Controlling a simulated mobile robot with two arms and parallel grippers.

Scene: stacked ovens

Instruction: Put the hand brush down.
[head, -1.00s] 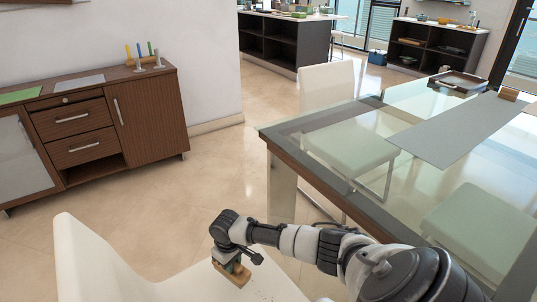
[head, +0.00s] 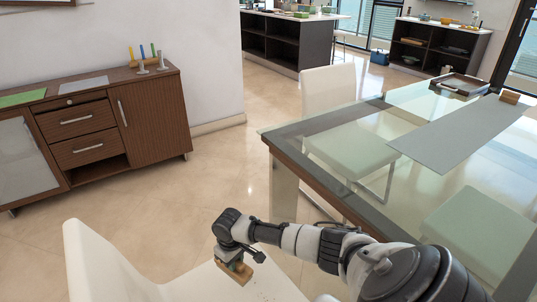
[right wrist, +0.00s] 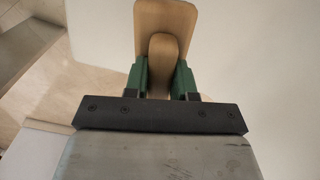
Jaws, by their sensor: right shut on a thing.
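The hand brush (head: 240,273) has a tan wooden body and hangs under my right gripper (head: 234,259) in the head view. In the right wrist view, the brush (right wrist: 177,20) sits between the two green fingers of the right gripper (right wrist: 161,80), which are shut on its rounded wooden handle. The brush is over or near the seat of the white chair (head: 100,262). I cannot tell whether its underside touches the seat; the bristles are hidden. My left gripper is not in view.
Small dark specks (head: 263,296) lie on the chair seat beside the brush. A glass dining table (head: 290,165) with a grey runner (head: 450,140) stands to the right. A brown wooden cabinet (head: 155,120) stands at the left. Open tiled floor (head: 215,180) lies between them.

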